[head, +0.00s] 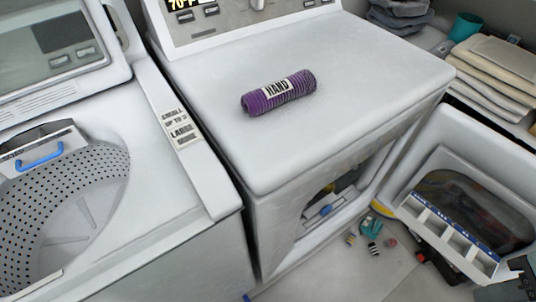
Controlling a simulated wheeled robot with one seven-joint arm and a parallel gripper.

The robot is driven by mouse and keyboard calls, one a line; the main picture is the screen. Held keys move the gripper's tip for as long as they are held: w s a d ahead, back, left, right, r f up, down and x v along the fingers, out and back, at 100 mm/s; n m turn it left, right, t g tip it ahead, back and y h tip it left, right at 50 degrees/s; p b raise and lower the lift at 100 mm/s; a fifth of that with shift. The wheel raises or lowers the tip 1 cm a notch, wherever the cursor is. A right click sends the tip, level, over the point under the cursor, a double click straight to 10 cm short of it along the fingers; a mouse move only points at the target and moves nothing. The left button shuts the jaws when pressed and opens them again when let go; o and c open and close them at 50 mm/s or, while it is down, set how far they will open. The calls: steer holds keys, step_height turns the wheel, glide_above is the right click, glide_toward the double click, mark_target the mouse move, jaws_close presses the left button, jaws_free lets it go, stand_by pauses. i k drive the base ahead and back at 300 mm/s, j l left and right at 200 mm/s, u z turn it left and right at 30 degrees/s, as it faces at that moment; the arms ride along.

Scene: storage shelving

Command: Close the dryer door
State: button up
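The white dryer (300,130) stands in the middle of the head view, with its front opening (338,200) facing the lower right. The dryer door (462,172) appears swung wide open on the right, with a dark oval window or recess in it. A white compartmented strip with blue edging (450,238) lies across the door's lower part. Some items show inside the dryer opening, including a small blue one (325,210). I cannot make out my gripper in this view.
A top-loading washer (190,185) with a perforated drum stands at left. A purple ribbed roll (278,92) lies on the dryer top. Small items, one teal (371,222), litter the floor below the opening. Folded cloths (495,75) and a teal cup (466,26) are at upper right.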

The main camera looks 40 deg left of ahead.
mark_target(484, 182)
steer(key=k+u, duration=0.2)
steer(key=u, duration=0.3)
steer(key=k+j+u, duration=0.1)
steer(key=u, duration=0.35)
steer(key=l+u, duration=0.25)
steer(key=u, duration=0.15)
steer(key=l+u, duration=0.2)
steer(key=u, duration=0.15)
steer(key=k+l+u, duration=0.1)
steer(key=u, duration=0.3)
steer(key=k+l+u, duration=0.1)
steer(key=l+u, duration=0.25)
steer(key=k+l, duration=0.15)
steer(key=l, duration=0.25)
steer(key=k+l, duration=0.15)
steer(key=l, duration=0.2)
steer(key=k+l, duration=0.2)
steer(key=l, duration=0.2)
steer(key=k+l, duration=0.15)
steer(key=l, duration=0.25)
steer(key=k+l, duration=0.15)
steer(key=l, duration=0.25)
steer(key=k+l, duration=0.15)
steer(key=l, duration=0.2)
steer(key=j+z, duration=0.15)
steer(key=z, duration=0.2)
steer(key=j+z, duration=0.15)
steer(key=z, duration=0.25)
steer(key=i, duration=0.05)
